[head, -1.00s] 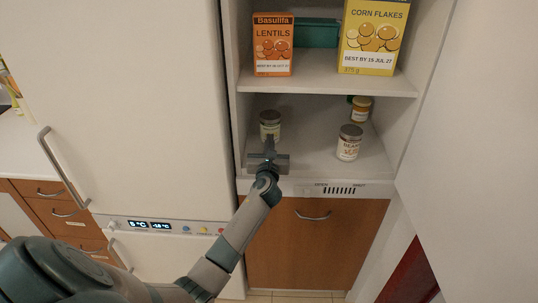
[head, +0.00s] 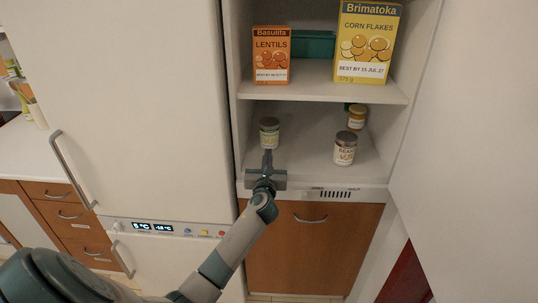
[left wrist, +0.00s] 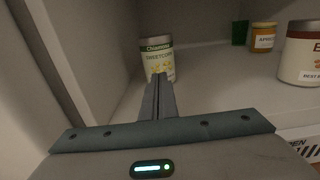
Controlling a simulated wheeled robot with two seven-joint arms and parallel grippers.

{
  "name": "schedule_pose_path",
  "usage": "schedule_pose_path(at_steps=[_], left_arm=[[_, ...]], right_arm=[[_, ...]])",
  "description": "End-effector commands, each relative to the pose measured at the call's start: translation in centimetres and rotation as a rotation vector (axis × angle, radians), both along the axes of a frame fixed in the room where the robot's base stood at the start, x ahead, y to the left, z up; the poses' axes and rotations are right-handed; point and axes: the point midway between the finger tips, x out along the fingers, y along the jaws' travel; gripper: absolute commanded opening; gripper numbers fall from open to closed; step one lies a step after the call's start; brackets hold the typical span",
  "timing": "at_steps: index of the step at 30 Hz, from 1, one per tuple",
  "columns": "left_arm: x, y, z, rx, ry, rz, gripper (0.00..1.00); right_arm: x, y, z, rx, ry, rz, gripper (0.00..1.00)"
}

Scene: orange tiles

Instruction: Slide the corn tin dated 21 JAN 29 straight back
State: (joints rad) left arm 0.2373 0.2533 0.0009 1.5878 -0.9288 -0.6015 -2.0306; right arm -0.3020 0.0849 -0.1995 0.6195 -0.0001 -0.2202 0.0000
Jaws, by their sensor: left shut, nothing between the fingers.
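The sweetcorn tin (head: 269,133) stands upright at the left of the lower cupboard shelf, near the side wall. In the left wrist view the tin (left wrist: 157,58) shows its "SWEETCORN" label; I cannot read a date on it. My left gripper (head: 267,153) comes in over the shelf front and points at the tin from in front. Its fingers are shut with nothing between them. In the left wrist view the fingertips (left wrist: 160,77) overlap the tin's lower front; I cannot tell whether they touch it. My right gripper is not in view.
A beans tin (head: 345,148) and a small orange-labelled jar (head: 356,117) stand at the right of the same shelf. A lentils box (head: 271,55) and a corn flakes box (head: 366,43) stand on the shelf above (head: 320,88). The middle of the lower shelf is clear.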

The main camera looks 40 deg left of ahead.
Motion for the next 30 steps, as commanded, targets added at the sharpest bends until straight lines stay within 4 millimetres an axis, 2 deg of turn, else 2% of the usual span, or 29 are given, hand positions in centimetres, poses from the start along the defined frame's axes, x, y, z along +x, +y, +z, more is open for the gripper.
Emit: schedule_pose_path(at_steps=[10,18,23,30], left_arm=[[-3.3,-2.1,-0.2,0.001,-0.001,-0.003,0.00],[-6.4,-4.0,-0.1,0.001,-0.001,-0.002,0.00],[-7.1,-4.4,-0.1,0.000,0.000,-0.001,0.00],[-7.2,-4.5,0.0,0.000,0.000,-0.001,0.00]], right_arm=[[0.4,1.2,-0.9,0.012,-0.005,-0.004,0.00],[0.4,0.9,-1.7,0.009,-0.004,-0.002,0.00],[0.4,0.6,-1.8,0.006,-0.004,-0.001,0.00],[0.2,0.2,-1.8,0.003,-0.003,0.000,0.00]])
